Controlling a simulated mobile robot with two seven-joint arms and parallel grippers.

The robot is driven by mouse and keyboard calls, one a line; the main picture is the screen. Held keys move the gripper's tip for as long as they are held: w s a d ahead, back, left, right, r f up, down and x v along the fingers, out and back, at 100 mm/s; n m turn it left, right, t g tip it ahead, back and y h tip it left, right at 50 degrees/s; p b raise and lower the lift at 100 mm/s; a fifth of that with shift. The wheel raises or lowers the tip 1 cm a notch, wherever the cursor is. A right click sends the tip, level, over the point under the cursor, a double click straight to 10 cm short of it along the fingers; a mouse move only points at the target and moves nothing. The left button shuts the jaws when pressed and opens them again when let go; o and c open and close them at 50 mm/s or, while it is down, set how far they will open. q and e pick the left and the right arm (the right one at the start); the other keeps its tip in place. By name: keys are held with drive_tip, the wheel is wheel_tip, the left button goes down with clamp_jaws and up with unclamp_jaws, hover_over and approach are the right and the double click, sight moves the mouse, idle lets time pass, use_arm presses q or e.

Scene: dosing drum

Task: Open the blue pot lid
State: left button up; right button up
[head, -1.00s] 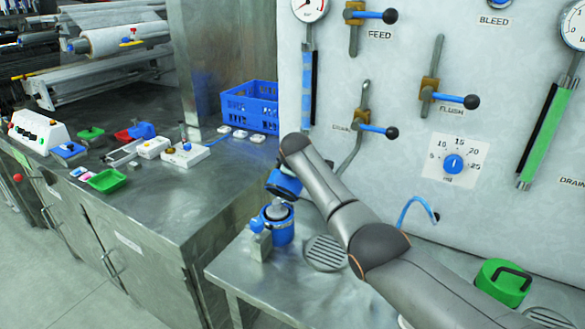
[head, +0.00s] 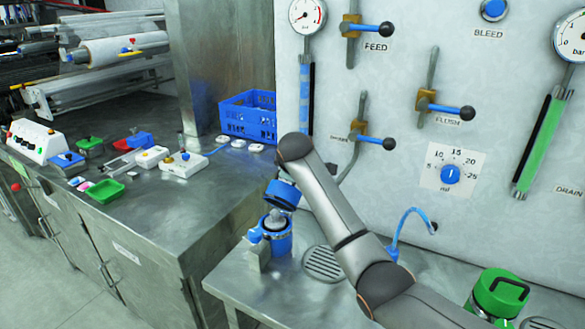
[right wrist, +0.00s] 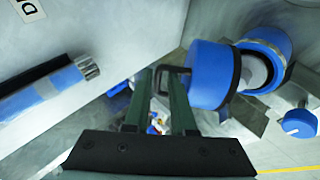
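The blue pot (head: 277,243) stands upright on the metal bench, its mouth showing open. The blue lid (head: 283,193) is off the pot, tilted and held in the air just above it. In the right wrist view, the lid (right wrist: 210,75) has its black handle (right wrist: 175,80) between the fingertips of my right gripper (right wrist: 164,78), which is shut on it. The pot (right wrist: 285,42) is behind the lid there, its rim partly covered. In the head view my right arm hides the right gripper. My left gripper is not in view.
A metal block with a blue knob (head: 255,235) stands against the pot's left side. A drain grate (head: 323,263), a blue curved spout (head: 402,225) and a green pot (head: 498,294) are to the right. The panel (head: 390,180) with valve levers rises behind.

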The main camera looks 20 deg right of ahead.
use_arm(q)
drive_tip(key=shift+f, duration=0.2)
use_arm(e)
drive_tip(key=shift+v, duration=2.75)
